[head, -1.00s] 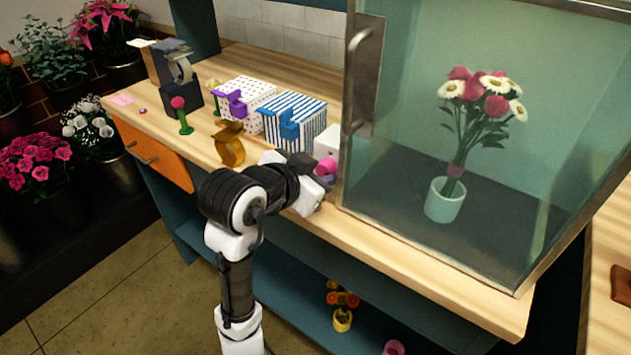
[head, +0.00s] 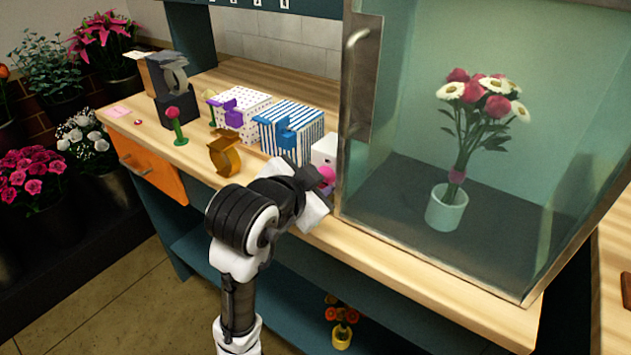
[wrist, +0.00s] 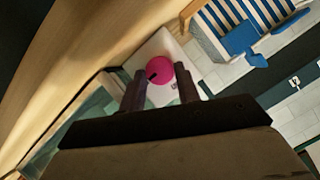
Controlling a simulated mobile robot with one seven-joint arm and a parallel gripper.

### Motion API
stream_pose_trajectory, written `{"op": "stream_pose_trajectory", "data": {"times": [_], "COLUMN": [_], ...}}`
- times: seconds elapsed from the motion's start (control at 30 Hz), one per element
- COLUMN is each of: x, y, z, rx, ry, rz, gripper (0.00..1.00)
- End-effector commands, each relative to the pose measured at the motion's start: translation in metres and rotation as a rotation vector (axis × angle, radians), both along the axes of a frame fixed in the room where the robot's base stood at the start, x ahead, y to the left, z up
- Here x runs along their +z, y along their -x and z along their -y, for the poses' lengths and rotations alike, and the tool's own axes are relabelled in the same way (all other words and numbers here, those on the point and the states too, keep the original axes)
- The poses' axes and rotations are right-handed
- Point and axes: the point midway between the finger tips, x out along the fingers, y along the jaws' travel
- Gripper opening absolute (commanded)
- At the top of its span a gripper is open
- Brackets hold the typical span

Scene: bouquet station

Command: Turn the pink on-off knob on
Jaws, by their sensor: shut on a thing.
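The pink knob (wrist: 160,70) sits on the front of a small white box (wrist: 172,46), with a dark mark on its face. In the head view the knob (head: 327,174) shows at the left edge of the glass cabinet, partly behind my gripper (head: 318,186). In the wrist view my gripper (wrist: 160,88) has one finger on each side of the knob and is shut on it. The fingers hide the knob's lower sides.
A blue-striped box (head: 291,128) and a dotted box (head: 240,112) stand left of the white box. The glass cabinet (head: 400,120) with a potted bouquet (head: 445,205) is close on the right.

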Motion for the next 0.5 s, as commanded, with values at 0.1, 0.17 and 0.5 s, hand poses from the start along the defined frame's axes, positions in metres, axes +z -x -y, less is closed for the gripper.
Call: {"op": "stream_pose_trajectory", "data": {"times": [0.1,0.17,0.5], "x": [-0.0003,-0.0002,0.0001], "y": [0.0003,0.0003,0.0005], "z": [0.0004,0.0003,0.0013], "rx": [-0.002,-0.001,-0.005], "ry": [-0.002,-0.001,0.005], "rz": [0.0,0.0,-0.006], "gripper": [0.41,0.49,0.54]}}
